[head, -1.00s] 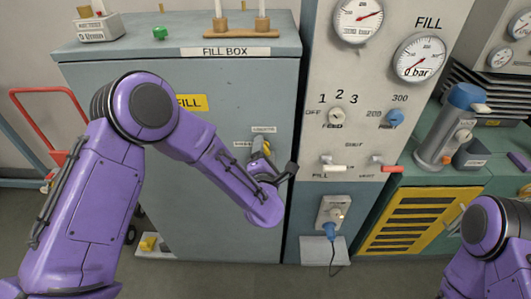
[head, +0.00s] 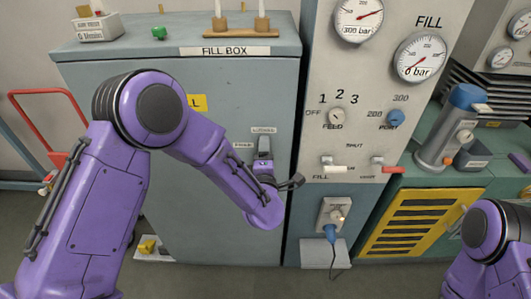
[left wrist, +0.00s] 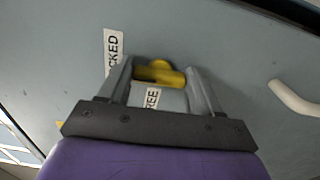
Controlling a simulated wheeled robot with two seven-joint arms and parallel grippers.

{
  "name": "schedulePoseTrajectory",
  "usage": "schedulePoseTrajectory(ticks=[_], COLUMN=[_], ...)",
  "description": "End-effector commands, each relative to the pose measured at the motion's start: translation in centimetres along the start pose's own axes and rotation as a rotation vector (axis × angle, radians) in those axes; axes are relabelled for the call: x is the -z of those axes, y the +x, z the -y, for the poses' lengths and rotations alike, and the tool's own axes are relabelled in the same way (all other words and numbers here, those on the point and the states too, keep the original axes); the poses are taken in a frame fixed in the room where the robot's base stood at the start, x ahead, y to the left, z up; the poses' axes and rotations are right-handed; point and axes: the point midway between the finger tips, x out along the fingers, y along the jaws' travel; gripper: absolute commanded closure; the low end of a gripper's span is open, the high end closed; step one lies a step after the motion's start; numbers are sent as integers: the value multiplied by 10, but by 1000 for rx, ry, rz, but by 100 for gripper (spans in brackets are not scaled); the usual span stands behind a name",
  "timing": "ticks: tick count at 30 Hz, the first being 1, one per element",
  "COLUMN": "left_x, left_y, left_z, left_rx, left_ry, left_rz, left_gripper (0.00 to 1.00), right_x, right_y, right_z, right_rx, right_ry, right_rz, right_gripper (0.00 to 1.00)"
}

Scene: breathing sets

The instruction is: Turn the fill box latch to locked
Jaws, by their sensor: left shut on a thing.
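The grey-blue fill box (head: 180,85) stands left of centre with its name label on the top front edge. In the left wrist view its yellow latch (left wrist: 160,73) lies between the two fingers of my left gripper (left wrist: 163,80), which is shut on it. A LOCKED label (left wrist: 113,52) is at the upper left and a partly covered FREE label (left wrist: 152,98) is below the latch. In the head view my left gripper (head: 265,152) is against the box front and hides the latch. I cannot tell which label the latch points to. My right gripper is out of view.
A grey panel (head: 310,85) with gauges, knobs and small levers stands right of the box. A plug (head: 330,230) sits in a socket below it. A pale curved handle (left wrist: 293,100) is right of the gripper in the wrist view. A red trolley (head: 45,105) stands at left.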

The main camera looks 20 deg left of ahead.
Motion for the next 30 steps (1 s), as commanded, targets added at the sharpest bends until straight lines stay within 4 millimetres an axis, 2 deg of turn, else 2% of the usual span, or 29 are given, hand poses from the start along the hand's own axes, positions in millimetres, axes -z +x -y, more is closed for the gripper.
schedulePoseTrajectory(ticks=[8, 9, 11, 12, 19, 22, 26, 30], left_x=[0, 0, 0, 0, 0, -1, 0, -1], left_y=[0, 0, 0, 0, 0, -7, -32, -67], left_z=[1, 1, 1, 1, 0, 1, 4, 4], left_rx=[2, 2, 2, 1, 1, 1, 1, 1], left_ry=[1, 1, 0, 0, -1, -1, 2, 0], left_rz=[2, 2, 1, 1, 1, 2, 4, 5], left_gripper=[67, 33, 14, 11, 11, 11, 11, 11], right_x=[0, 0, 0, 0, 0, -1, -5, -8], right_y=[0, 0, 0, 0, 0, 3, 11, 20], right_z=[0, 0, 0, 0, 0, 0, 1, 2], right_rx=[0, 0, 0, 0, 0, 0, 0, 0], right_ry=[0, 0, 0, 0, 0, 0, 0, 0], right_rz=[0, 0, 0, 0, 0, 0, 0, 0], right_gripper=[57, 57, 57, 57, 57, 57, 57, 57])
